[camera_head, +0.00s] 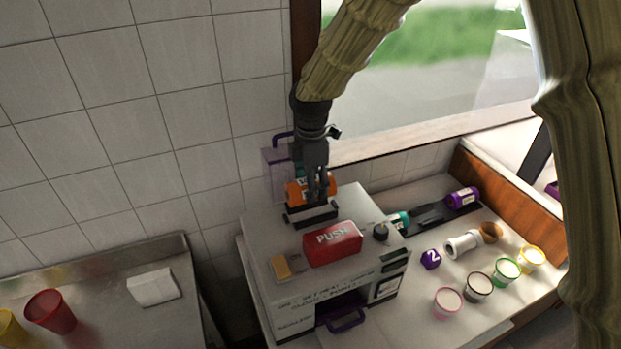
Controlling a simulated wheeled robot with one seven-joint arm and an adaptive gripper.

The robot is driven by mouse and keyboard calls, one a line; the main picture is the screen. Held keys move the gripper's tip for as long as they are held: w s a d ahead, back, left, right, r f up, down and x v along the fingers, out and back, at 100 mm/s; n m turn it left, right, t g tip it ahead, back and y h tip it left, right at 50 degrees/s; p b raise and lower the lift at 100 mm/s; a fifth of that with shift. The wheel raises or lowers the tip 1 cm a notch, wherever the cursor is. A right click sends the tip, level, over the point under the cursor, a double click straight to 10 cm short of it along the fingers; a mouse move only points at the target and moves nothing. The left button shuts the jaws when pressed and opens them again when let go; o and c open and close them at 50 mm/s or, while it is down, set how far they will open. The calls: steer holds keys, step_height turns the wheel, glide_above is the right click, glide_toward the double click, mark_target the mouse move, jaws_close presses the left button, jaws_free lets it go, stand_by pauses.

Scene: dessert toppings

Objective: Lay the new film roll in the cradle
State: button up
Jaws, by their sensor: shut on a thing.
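An orange roll (296,190) with a white label is at the top rear of the white sealing machine (290,300). My gripper (318,196) points down and is shut on this roll, covering part of it. A black cradle-like holder (297,219) is directly below the roll on the machine's top. Whether the roll rests in it or hangs just above it, I cannot tell.
A red PUSH block (333,245) and a yellow block (281,268) sit on the machine. Right of it are a black rack (430,214), a purple roll (463,197), a teal roll (400,221), a pale spool (462,244) and several topping cups (507,270). A tiled wall (170,130) stands behind.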

steer(key=shift+s+f+b, duration=0.25)
steer(key=shift+s+b, duration=0.1)
steer(key=shift+s, duration=0.3)
steer(key=w+f+b, duration=0.1)
steer(key=w+f, duration=0.1)
steer(key=f, duration=0.1)
steer(key=shift+w, duration=0.2)
steer(key=shift+s+f, duration=0.1)
steer(key=shift+f, duration=0.1)
steer(key=shift+s+f+b, duration=0.15)
steer(key=shift+s+b, duration=0.4)
steer(key=shift+b, duration=0.05)
steer(key=shift+s+f, duration=0.1)
steer(key=shift+f, duration=0.05)
steer(key=shift+w+f, duration=0.4)
steer(key=shift+f, duration=0.05)
steer(key=shift+c, duration=0.6)
steer(key=shift+s+r, duration=0.15)
steer(key=shift+s, duration=0.05)
steer(key=shift+w, duration=0.1)
